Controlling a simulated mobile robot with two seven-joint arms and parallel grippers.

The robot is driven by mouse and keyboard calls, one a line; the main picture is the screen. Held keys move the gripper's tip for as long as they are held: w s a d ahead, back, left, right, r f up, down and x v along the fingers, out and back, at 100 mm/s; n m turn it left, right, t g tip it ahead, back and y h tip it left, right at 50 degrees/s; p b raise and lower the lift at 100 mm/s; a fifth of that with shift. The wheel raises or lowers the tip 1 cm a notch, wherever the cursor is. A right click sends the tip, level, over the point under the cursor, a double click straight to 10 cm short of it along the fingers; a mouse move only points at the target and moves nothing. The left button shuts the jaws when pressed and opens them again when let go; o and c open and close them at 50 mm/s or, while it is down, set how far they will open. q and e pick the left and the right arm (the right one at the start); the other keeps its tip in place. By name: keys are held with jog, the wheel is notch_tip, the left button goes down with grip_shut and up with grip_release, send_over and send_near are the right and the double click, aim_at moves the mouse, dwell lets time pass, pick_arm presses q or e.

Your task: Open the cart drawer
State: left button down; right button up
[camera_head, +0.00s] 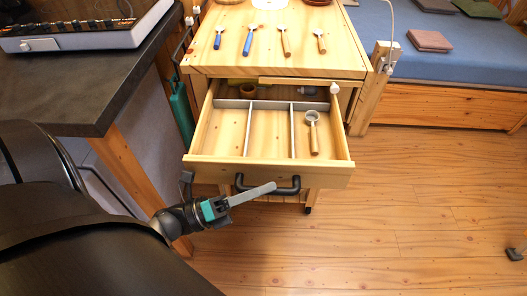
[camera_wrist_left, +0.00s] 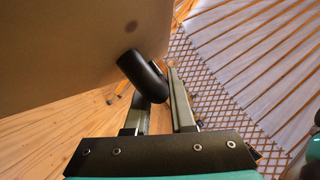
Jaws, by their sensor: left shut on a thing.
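The cart drawer (camera_head: 320,176) stands pulled out of the wooden cart (camera_head: 350,58), with its inside open to view. Metal dividers split it, and a small strainer-like tool (camera_head: 312,132) with a wooden handle lies in the right compartment. The drawer's black bar handle (camera_head: 286,189) is on its front. My left gripper (camera_head: 268,188) is at the handle, and in the left wrist view the black handle (camera_wrist_left: 142,74) lies between its fingers (camera_wrist_left: 158,98). The fingers are shut on it. My right gripper does not show.
Several spoon-like tools (camera_head: 285,41) lie on the cart top. A dark counter (camera_head: 85,85) with a grey machine (camera_head: 85,27) stands on the left. A blue-topped wooden bench (camera_head: 470,62) is at back right. The wooden floor (camera_head: 420,210) in front and right is mostly clear.

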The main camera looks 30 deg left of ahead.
pick_arm(q)
jog(key=shift+s+d, duration=0.5)
jog(key=shift+s, duration=0.3)
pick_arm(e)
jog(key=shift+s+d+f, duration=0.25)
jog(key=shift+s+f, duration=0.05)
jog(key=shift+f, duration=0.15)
pick_arm(q)
jog(key=c, duration=1)
grip_release()
jog(key=shift+c, duration=0.2)
jog(key=v, duration=1.5)
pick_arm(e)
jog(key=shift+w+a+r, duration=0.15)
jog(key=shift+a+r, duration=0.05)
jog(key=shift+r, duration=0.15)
